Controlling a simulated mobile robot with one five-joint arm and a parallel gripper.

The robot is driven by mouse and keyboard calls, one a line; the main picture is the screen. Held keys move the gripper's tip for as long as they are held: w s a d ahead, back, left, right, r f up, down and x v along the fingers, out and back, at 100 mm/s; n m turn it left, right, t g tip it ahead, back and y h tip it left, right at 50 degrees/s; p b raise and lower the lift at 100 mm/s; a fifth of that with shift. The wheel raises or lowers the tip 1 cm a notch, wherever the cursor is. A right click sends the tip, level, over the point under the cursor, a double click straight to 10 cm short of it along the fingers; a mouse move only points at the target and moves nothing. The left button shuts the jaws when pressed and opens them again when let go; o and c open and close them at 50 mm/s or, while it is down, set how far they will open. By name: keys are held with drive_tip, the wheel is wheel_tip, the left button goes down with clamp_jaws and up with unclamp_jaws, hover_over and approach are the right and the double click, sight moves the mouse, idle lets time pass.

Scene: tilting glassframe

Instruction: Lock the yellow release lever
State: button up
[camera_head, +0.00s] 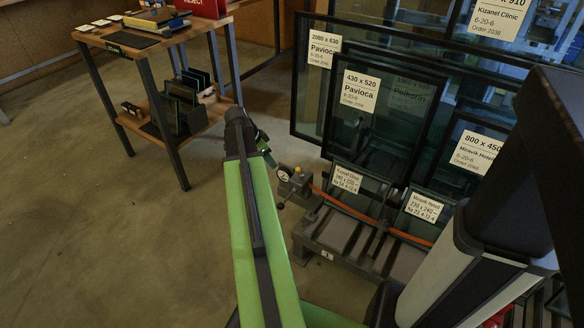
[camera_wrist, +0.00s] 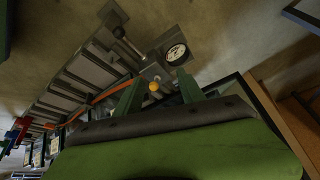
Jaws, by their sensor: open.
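The yellow release lever shows as a small yellow knob (camera_head: 299,171) on a grey control block at the near end of the glass rack. In the wrist view the yellow knob (camera_wrist: 154,87) appears between my two green fingers. My gripper (camera_wrist: 158,78) is open, and nothing is seen held in it. I cannot tell how far beyond the fingertips the knob lies. The lever's shaft is mostly hidden. In the head view my gripper (camera_head: 268,153) is partly hidden by my green arm, just up and left of the block.
A round dial (camera_wrist: 175,53) and a black-knobbed handle (camera_wrist: 118,32) sit beside the yellow knob. The rack (camera_head: 330,235) holds labelled glass panes along an orange strip. Large framed panes (camera_head: 357,95) stand behind. A workbench (camera_head: 125,45) is at upper left. Floor to the left is clear.

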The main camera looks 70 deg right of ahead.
sight(297, 169)
drive_tip(key=s+d+r+m+p, duration=0.3)
drive_tip(key=s+r+p, duration=0.1)
drive_tip(key=s+r, duration=0.15)
drive_tip(key=b+x, duration=1.6)
drive_tip(key=x, duration=0.1)
drive_tip(key=shift+a+f+b, duration=0.15)
drive_tip(key=shift+f+b, duration=0.15)
drive_tip(key=shift+b, duration=0.05)
drive_tip(key=shift+r, duration=0.1)
drive_tip(key=shift+c, duration=0.3)
clamp_jaws()
drive_tip(key=shift+w, duration=0.15)
